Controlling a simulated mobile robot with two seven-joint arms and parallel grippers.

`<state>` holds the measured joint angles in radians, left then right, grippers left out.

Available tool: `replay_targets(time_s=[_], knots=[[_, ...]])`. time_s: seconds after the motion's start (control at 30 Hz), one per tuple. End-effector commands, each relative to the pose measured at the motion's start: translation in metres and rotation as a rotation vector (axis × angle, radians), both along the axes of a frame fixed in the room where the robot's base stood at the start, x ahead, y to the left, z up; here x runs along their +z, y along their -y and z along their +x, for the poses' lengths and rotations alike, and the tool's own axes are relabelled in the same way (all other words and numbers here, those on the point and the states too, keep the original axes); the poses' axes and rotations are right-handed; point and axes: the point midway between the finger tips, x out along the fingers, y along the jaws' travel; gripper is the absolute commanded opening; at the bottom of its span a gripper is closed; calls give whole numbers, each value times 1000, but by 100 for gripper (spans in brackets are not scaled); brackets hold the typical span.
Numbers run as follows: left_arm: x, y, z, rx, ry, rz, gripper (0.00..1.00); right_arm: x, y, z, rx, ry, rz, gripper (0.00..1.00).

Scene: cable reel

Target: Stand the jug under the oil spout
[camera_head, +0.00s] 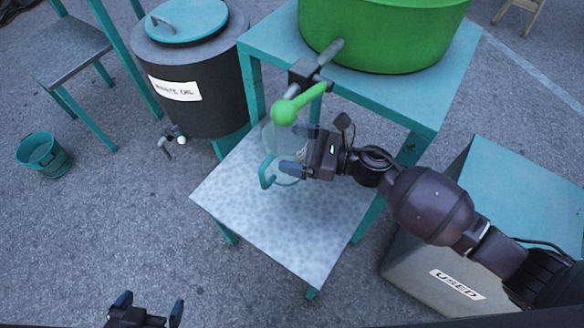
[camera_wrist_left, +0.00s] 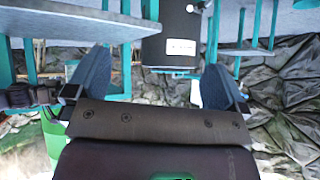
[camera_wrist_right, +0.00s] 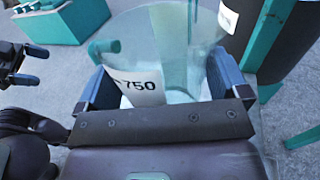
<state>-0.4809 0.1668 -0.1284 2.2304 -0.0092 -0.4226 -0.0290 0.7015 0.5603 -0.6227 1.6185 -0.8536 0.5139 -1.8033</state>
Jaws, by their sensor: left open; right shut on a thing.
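The clear jug (camera_head: 270,140) has a teal handle (camera_head: 266,172). A "750" label (camera_wrist_right: 140,86) shows on it in the right wrist view. My right gripper (camera_head: 302,150) is shut on the jug's side. The jug appears upright over the speckled low table (camera_head: 290,230); I cannot tell whether its base touches. Just above it in the head view is the green tank's dark tap (camera_head: 305,74) with a green ball-ended lever (camera_head: 286,111), partly covering the jug. A dark drum with an oil label (camera_head: 176,89) has its own small tap (camera_head: 174,140). My left gripper (camera_head: 146,310) is open and empty.
The green tank (camera_head: 385,35) stands on a higher teal table (camera_head: 440,85). A grey bin marked "USED" (camera_head: 430,270) is at the right under my right arm. A teal bucket (camera_head: 42,155) stands at far left. The low table's front is clear.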

Motion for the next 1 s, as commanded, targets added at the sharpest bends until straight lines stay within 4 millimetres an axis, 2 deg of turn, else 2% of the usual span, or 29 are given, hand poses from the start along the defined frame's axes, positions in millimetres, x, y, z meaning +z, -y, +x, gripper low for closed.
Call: replay_targets(time_s=[0.03,0.1,0.37,0.63,0.83,1.0], knots=[[-5,0,-3,-4,-8,3,99,-17,0,-2,-1,-15,1,67],[-3,1,-2,-11,-1,11,99,-26,0,-2,-2,-12,1,67],[-2,3,4,-24,12,20,99,-38,0,0,-2,-7,1,67],[-4,6,10,-54,30,38,99,-79,0,-1,-2,-13,1,67],[5,8,18,-62,60,41,99,-79,0,0,-1,-2,2,67],[3,8,17,-63,56,40,99,-80,0,0,-2,-3,1,67]])
